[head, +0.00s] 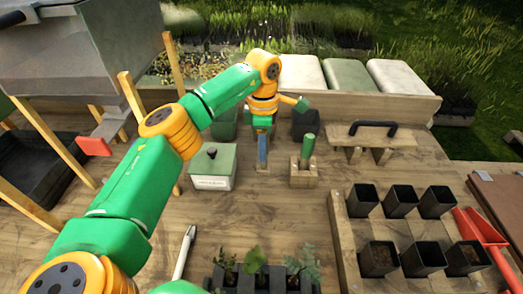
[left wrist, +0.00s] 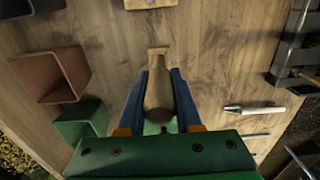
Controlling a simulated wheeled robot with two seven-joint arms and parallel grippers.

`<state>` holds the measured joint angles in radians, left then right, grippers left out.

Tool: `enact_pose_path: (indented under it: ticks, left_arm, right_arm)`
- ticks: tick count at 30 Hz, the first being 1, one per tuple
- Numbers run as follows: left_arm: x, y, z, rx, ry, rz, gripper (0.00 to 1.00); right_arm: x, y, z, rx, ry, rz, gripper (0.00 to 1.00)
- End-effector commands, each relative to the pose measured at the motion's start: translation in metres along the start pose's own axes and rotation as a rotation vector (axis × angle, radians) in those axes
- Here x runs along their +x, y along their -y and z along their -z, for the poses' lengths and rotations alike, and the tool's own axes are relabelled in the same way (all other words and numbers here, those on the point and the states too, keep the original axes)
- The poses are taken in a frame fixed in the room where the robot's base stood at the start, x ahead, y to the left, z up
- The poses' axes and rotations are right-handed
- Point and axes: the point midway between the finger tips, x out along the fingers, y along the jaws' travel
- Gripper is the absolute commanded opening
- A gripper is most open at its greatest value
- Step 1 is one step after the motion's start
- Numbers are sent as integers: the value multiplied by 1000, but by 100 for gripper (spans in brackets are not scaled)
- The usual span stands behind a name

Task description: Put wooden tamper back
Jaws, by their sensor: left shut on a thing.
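My left gripper (head: 262,160) is over the middle of the bench in the head view, pointing down. In the left wrist view its blue fingers (left wrist: 158,98) are shut around the wooden tamper (left wrist: 158,90), a pale wooden piece with a rounded near end and a flared far end. In the head view the fingers hide most of it, and I cannot tell whether its lower end touches the bench. To the right, a wooden block (head: 303,180) holds a green-handled tool (head: 307,148) upright. My right gripper is not in view.
A pale green box (head: 212,168) stands left of the gripper. Seedling pots (head: 254,278) and a white-handled tool (head: 185,250) are at the front. Black pots (head: 400,201) stand in a wooden tray at right. Bare bench lies between.

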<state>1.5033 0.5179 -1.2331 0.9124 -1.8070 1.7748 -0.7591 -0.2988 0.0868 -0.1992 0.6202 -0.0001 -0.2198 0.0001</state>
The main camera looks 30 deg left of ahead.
Motion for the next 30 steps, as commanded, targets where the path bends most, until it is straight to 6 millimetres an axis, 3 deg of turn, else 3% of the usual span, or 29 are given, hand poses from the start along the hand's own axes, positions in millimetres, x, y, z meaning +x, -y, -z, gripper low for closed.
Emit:
enact_pose_path:
  ticks: [7,17,18,21,30]
  left_arm:
    - [36,-6,4,1,-3,1,0]
    - [44,-6,4,1,-1,-2,0]
    - [43,-6,4,1,-1,-2,41]
    - [42,-6,4,1,-1,-1,63]
    - [39,-6,4,1,-1,-2,63]
  right_arm:
    - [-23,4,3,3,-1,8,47]
    - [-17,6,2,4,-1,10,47]
    - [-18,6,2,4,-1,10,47]
    - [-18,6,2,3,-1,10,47]
    - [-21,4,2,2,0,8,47]
